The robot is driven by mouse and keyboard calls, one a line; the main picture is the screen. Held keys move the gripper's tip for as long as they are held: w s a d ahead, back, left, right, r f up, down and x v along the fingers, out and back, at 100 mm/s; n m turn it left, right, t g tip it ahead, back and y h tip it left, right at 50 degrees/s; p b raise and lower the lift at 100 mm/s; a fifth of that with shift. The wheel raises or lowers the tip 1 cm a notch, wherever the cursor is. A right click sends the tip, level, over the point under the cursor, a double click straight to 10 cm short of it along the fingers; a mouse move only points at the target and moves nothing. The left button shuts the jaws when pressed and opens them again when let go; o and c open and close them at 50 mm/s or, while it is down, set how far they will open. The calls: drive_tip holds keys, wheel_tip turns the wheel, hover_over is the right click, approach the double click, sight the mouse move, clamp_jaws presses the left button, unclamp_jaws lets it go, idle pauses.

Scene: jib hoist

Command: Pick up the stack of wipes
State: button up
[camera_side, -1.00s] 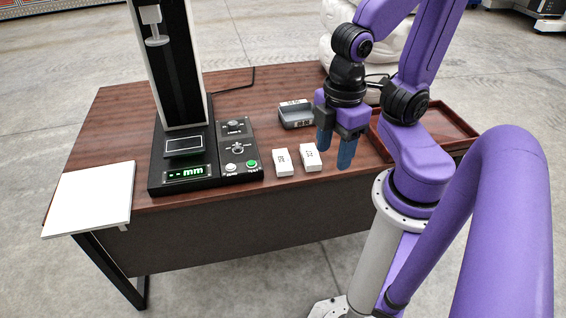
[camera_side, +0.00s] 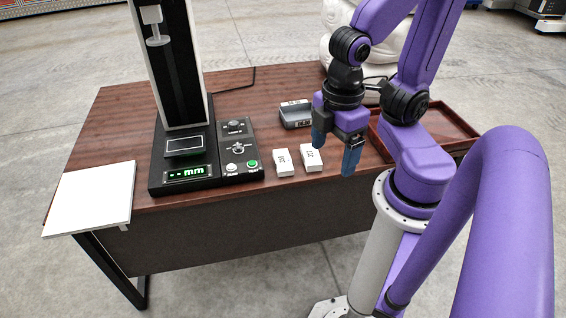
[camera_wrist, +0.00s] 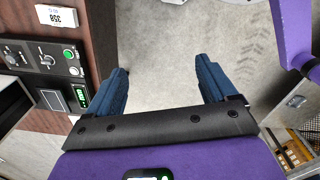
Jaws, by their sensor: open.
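No stack clearly marked as wipes shows. Two small white blocks with dark print lie side by side near the table's front edge: a left block (camera_side: 283,163) and a right block (camera_side: 311,158). I cannot tell whether either is the wipes. A white labelled block (camera_wrist: 57,17) also shows at the upper left of the wrist view. My gripper (camera_side: 336,150) is just right of the right block, above the front edge, pointing down. In the wrist view my gripper (camera_wrist: 162,72) has its blue fingers spread, with only floor between them.
The table (camera_side: 120,105) carries a tester with a green display (camera_side: 187,172), a control box (camera_side: 238,160), a grey holder (camera_side: 296,114) and a brown tray (camera_side: 436,119). A white board (camera_side: 92,197) is at the left edge. A puffy white object (camera_side: 345,35) stands behind.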

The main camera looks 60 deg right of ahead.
drive_tip(key=w+f+n+t+h, duration=0.2)
drive_tip(key=w+f+n+h, duration=0.15)
drive_tip(key=f, duration=0.25)
drive_tip(key=w+f+n+t+h, duration=0.1)
drive_tip(key=w+f+n+h, duration=0.2)
drive_tip(key=f, duration=0.4)
drive_tip(key=n+t+h, duration=0.4)
drive_tip(key=n+t, duration=0.2)
drive_tip(key=n, duration=0.1)
approach(285, 166)
drive_tip(key=shift+y, duration=0.25)
drive_tip(key=shift+x, duration=4.15)
drive_tip(key=shift+r, duration=0.15)
drive_tip(key=c, duration=1.1)
